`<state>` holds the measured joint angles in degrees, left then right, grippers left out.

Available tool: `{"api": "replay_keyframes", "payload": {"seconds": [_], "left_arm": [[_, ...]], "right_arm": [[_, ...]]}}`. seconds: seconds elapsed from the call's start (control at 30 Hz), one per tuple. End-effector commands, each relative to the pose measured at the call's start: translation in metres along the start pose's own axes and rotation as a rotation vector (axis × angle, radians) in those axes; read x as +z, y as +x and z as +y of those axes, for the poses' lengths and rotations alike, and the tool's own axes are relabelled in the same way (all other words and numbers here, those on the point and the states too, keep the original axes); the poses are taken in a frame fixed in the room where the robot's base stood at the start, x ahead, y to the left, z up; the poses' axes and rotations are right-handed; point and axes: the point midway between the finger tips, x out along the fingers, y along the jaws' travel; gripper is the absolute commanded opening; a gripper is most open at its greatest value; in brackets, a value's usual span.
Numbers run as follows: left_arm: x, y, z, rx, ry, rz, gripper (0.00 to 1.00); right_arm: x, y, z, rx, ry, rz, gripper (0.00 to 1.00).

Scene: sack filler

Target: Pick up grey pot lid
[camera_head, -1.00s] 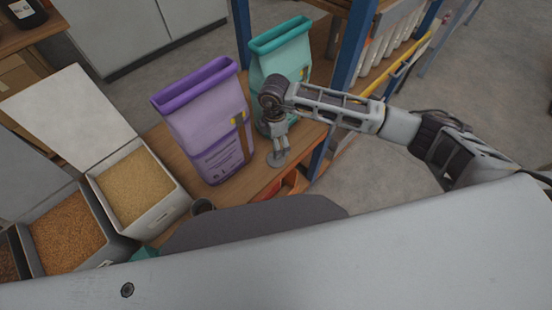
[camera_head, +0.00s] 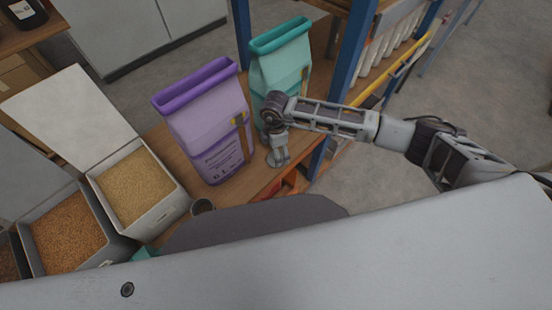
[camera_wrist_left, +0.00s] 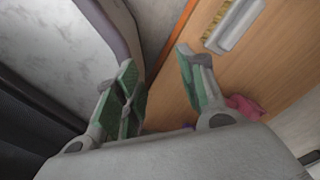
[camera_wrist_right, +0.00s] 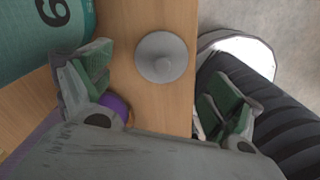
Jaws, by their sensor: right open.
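The grey pot lid (camera_wrist_right: 161,57) is a round disc with a small knob, lying flat on the wooden table near its edge in the right wrist view. In the head view only a sliver of the lid (camera_head: 271,162) shows under my right gripper. My right gripper (camera_head: 279,162) points down at it. In the right wrist view the fingers of this gripper (camera_wrist_right: 155,90) are spread wide and empty, with the lid between and beyond them. My left gripper (camera_wrist_left: 160,85) shows only in its own wrist view, with its fingers apart and nothing between them.
A purple sack (camera_head: 208,125) and a teal sack (camera_head: 283,65) stand on the table beside my right gripper. Open bins of grain (camera_head: 138,190) are at the left, near a small dark cup (camera_head: 202,206). A blue shelf post (camera_head: 352,50) rises behind my right arm.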

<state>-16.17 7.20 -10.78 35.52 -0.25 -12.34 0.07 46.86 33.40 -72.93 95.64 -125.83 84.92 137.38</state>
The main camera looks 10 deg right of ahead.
Motion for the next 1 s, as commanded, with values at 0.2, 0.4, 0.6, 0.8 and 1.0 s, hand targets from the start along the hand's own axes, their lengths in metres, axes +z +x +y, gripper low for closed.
{"api": "replay_keyframes", "payload": {"seconds": [0.2,0.4,0.6,0.8,1.0], "left_arm": [[0.000,-0.003,0.005,0.006,-0.002,0.000,0.40],[0.002,-0.003,0.011,0.012,-0.003,-0.002,0.40],[0.004,-0.003,0.012,0.013,-0.003,-0.005,0.40],[0.005,-0.003,0.008,0.008,-0.001,-0.006,0.40],[0.006,-0.003,-0.002,-0.002,0.003,-0.007,0.40]], "right_arm": [[0.001,0.025,-0.002,-0.002,0.000,0.001,0.92],[0.002,0.038,-0.002,0.000,-0.001,0.001,0.92],[0.002,0.039,-0.002,0.000,-0.001,0.001,0.92],[0.002,0.039,-0.002,0.000,-0.001,0.001,0.92],[0.001,0.038,-0.002,0.000,-0.001,0.001,0.75]]}}
